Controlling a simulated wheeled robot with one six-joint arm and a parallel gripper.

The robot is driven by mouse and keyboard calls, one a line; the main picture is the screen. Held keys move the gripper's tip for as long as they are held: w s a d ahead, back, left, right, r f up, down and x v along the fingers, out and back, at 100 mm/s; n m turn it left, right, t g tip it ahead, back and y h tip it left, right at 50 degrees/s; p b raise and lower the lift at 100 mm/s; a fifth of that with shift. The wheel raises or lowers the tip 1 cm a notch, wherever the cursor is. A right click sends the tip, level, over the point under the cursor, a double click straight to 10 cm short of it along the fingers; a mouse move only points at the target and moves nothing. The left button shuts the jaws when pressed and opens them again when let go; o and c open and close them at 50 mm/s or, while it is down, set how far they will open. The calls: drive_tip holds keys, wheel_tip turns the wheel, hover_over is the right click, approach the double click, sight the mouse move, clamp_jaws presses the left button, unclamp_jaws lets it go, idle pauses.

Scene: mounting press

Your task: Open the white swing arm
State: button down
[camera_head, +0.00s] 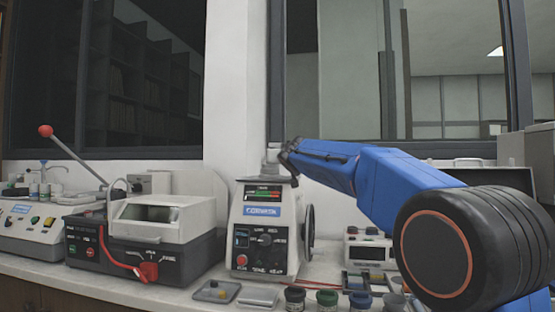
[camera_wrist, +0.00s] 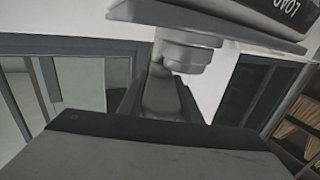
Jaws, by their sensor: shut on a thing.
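The white mounting press (camera_head: 262,230) stands on the bench in the middle of the head view, with dials and a small display on its front. The white swing arm (camera_head: 272,153) is at the top of the press, small and partly covered by my gripper. My gripper (camera_head: 284,158) reaches in from the right and is shut on the swing arm. In the wrist view, a pale grey part (camera_wrist: 162,95) lies between my dark fingers, below a stepped round cap (camera_wrist: 185,55) and a plate. The exact contact is hard to see.
A grey and white machine with a red-knobbed lever (camera_head: 45,131) stands to the left. A black handwheel (camera_head: 308,226) is on the press's right side. Small jars (camera_head: 327,298) and a tray (camera_head: 216,291) lie in front. Windows and a wall are behind.

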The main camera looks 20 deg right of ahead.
drive_tip(key=shift+f, duration=0.1)
drive_tip(key=c, duration=1.3)
unclamp_jaws()
drive_tip(key=shift+s, duration=0.15)
drive_tip(key=shift+s, duration=0.3)
drive_tip(key=s, duration=0.5)
drive_tip(key=s+a, duration=0.1)
drive_tip(key=s, duration=1)
drive_tip(key=shift+s+a, duration=0.2)
drive_tip(key=shift+a, duration=0.2)
drive_tip(key=shift+c, duration=0.2)
